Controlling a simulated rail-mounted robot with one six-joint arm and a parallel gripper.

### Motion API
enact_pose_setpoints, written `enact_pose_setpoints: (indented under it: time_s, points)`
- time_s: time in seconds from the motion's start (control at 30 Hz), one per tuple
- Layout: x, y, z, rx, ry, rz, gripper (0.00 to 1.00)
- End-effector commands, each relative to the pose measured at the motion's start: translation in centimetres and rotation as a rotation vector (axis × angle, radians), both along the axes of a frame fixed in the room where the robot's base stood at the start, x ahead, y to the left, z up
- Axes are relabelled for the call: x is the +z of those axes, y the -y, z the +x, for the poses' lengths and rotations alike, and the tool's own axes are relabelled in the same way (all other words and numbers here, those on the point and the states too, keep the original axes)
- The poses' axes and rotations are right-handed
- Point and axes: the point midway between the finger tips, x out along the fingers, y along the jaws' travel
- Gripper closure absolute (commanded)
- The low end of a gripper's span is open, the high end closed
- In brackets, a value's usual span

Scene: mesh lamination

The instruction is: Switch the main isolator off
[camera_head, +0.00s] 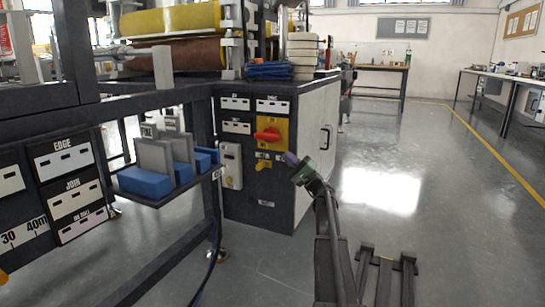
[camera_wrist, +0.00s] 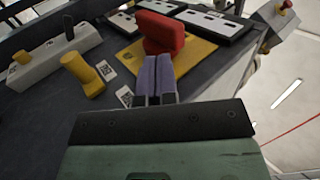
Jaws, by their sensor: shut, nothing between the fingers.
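The main isolator's red handle (camera_head: 267,134) sits on a yellow plate (camera_head: 283,125) on the dark front of the cabinet. In the head view the handle lies roughly level. In the wrist view the red handle (camera_wrist: 161,34) is straight ahead, with the yellow plate (camera_wrist: 196,56) around its base. My gripper (camera_head: 290,158) is below and to the right of the handle in the head view. Its purple fingers (camera_wrist: 156,62) are shut together and empty. Their tips appear close to the handle; I cannot tell whether they touch it.
A yellow knob (camera_wrist: 82,72) stands on the panel beside the plate. A pale switch box (camera_head: 231,165) is left of the isolator. A shelf with blue and grey blocks (camera_head: 145,182) juts out at left. Open floor (camera_head: 390,190) lies to the right.

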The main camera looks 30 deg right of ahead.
Motion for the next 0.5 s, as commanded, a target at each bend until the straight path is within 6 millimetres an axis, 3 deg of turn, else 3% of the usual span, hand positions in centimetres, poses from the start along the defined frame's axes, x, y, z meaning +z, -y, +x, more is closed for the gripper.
enact_pose_setpoints:
  time_s: [0.2, 0.5]
  points:
    - [0.0, 1.8, -3.0, -0.001, -0.001, 0.000, 1.00]
    - [0.0, 2.2, -3.5, 0.001, 0.000, 0.001, 1.00]
